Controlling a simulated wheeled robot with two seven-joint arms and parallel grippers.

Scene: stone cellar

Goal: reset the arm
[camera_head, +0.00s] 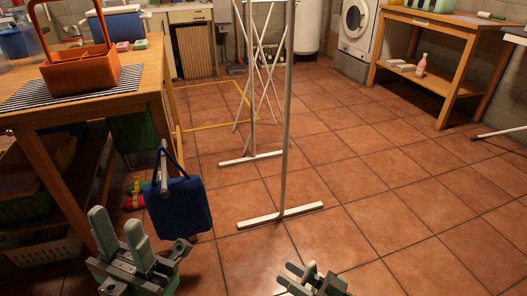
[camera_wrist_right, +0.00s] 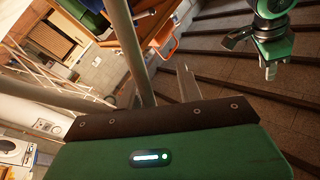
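My left gripper (camera_head: 118,222) is at the lower left of the head view, with two grey-green fingers pointing up and a gap between them. It is open and nothing shows between the fingers. It is near a blue hanging bag (camera_head: 182,208). My right gripper (camera_head: 312,280) is at the bottom middle of the head view, low over the tiles and partly cut off by the picture edge. A slim grey finger (camera_wrist_right: 187,84) shows past the green housing in the right wrist view; its opening is unclear. My left arm shows at that view's upper right.
A wooden table (camera_head: 110,84) with an orange caddy (camera_head: 82,72) stands left, crates beneath. A drying rack (camera_head: 284,150) stands upright ahead. A wooden bench (camera_head: 440,22) and a washing machine (camera_head: 355,25) are at the back right. Tiled floor at right is clear.

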